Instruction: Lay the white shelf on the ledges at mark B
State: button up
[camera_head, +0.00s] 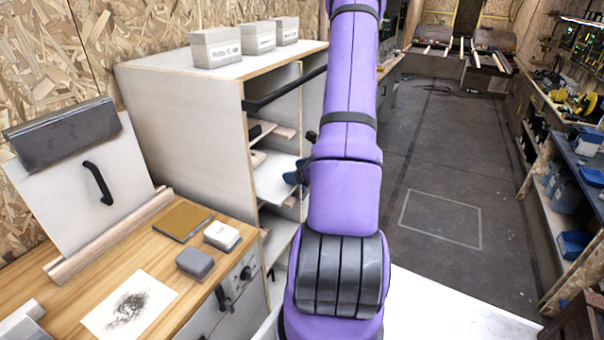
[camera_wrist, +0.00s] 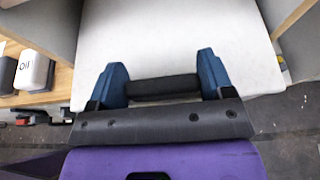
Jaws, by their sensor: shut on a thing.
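The white shelf (camera_head: 272,180) is partly inside the open-fronted cabinet (camera_head: 185,120), roughly level. In the wrist view the white shelf (camera_wrist: 170,40) fills the middle and reaches away from me between the cabinet's sides. My gripper (camera_wrist: 163,86) has its blue fingers at both ends of the shelf's black handle (camera_wrist: 163,88) and is shut on it. In the head view my gripper (camera_head: 298,174) is mostly hidden behind my purple arm. Pale wooden ledges (camera_head: 286,132) show inside the cabinet above the shelf. I cannot make out mark B or whether the shelf touches any ledge.
Grey-white boxes (camera_head: 258,37) stand on the cabinet top. On the wooden bench (camera_head: 215,262) are a white block (camera_head: 221,236), a grey block (camera_head: 194,263) and a leaning white panel (camera_head: 85,180) with a black handle. Floor to the right (camera_head: 440,170) is clear.

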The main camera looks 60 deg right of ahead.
aim_at(259, 168)
jog(key=shift+w+a, duration=0.2)
jog(key=shift+w, duration=2.35)
jog(key=shift+w+a, duration=0.2)
jog(key=shift+w, duration=2.35)
jog(key=shift+w+a, duration=0.2)
jog(key=shift+w, duration=2.35)
jog(key=shift+f, duration=1.75)
jog(key=o, duration=1.1)
jog(key=shift+o, duration=0.2)
jog(key=v, duration=1)
jog(key=shift+s+r, duration=0.2)
jog(key=shift+s, duration=0.1)
